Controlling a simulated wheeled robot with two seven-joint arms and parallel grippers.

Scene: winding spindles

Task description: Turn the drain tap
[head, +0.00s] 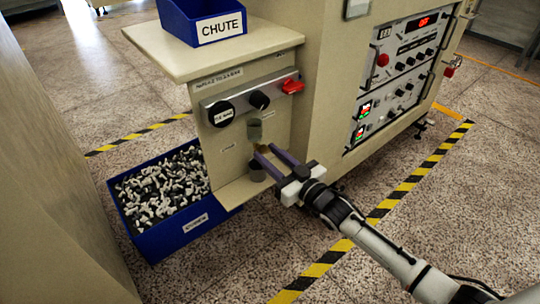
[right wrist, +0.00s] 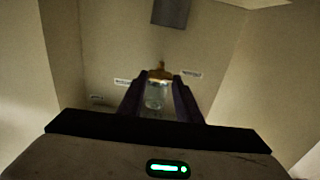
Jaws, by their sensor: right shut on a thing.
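The drain tap is a small brass fitting (head: 262,148) on the front of the beige cabinet, below a grey cylindrical part (head: 254,131). In the right wrist view its brass part (right wrist: 160,74) shows at the fingertips, with a clear glassy body between the fingers. My right gripper (head: 262,154) reaches in from the lower right and is shut on the drain tap. Its fingers partly hide the tap, and its turn angle cannot be told. My left gripper is not in view.
Above are black knobs (head: 221,113) and a red switch (head: 292,86). A blue bin (head: 165,247) of small pieces stands left on the floor. The blue chute box (head: 180,22) sits on the ledge.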

